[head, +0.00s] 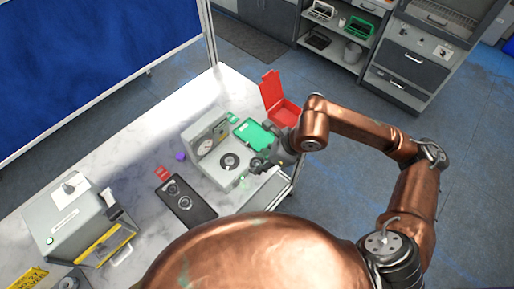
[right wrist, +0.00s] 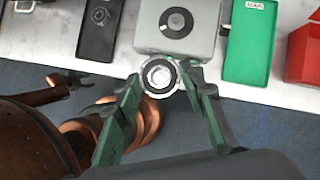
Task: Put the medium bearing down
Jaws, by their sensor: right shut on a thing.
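My right gripper (right wrist: 168,76) has green fingers and is shut on a round metal bearing (right wrist: 159,76), seen face-on in the right wrist view. The bearing is held at the fingertips, by the front edge of the table and in front of the grey device (right wrist: 178,38). In the head view the right gripper (head: 256,170) is by the right corner of that device (head: 211,172), and the bearing is too small to make out. A black tray (head: 191,212) with round items lies left of the device. A copper arm with a dark end (right wrist: 58,86), seemingly my left, shows in the right wrist view; its jaws are unclear.
An open green tray (head: 252,130) and a red open box (head: 286,112) stand right of the device. A purple item (head: 180,156) lies left of it. A grey box machine (head: 65,217) stands at the left. The white table (head: 150,128) has free room behind the black tray.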

